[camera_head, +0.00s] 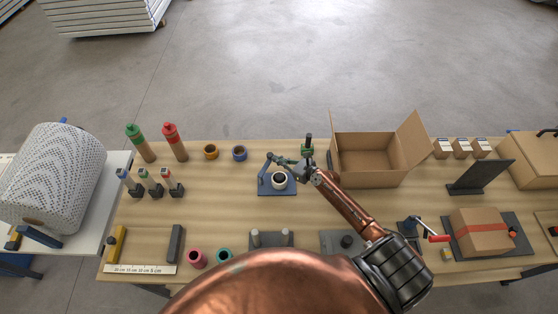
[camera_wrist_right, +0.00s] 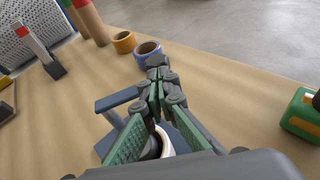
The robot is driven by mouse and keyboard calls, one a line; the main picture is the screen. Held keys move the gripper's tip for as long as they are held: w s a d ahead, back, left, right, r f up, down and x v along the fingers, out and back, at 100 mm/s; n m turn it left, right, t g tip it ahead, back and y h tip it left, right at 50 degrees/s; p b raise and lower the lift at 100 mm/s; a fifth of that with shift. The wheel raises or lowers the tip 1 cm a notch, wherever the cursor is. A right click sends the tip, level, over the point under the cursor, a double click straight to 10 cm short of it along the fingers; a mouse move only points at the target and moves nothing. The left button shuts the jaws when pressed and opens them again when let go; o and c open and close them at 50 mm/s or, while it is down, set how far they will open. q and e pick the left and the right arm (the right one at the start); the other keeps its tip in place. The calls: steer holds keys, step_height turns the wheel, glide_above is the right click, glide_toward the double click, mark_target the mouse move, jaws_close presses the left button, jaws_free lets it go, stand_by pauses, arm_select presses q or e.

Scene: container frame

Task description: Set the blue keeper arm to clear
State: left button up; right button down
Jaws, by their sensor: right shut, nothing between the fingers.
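A blue fixture base (camera_head: 265,190) stands on the table's middle and holds a white cup-like ring (camera_head: 279,181) with a dark centre. The blue keeper arm (camera_head: 265,163) rises at the base's left side. In the right wrist view the keeper arm (camera_wrist_right: 117,98) is a flat blue bar on a post, left of my fingers. My right gripper (camera_head: 284,161) is shut and empty above the fixture, near the bar's right end; I cannot tell whether they touch. Its green-padded fingers (camera_wrist_right: 155,82) partly hide the white ring (camera_wrist_right: 166,146). My left gripper is out of view.
An open cardboard box (camera_head: 368,178) stands right of the fixture. A green block with a dark knob (camera_head: 307,150) is close behind my right gripper. Orange and blue rings (camera_head: 239,153) stand at the back left. Bare table lies left of the fixture.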

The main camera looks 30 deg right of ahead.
mark_target(272, 155)
steer(key=shift+w+r, duration=0.1)
steer(key=shift+w, duration=0.15)
steer(key=shift+w+a+p, duration=0.3)
steer(key=shift+w+p, duration=0.25)
steer(key=shift+w, duration=0.3)
steer(key=shift+w+a+p, duration=0.3)
steer(key=shift+w+p, duration=0.25)
steer(key=shift+w, duration=0.35)
steer(key=shift+s, duration=0.2)
steer(key=v, duration=1.1)
steer(key=shift+s, duration=0.35)
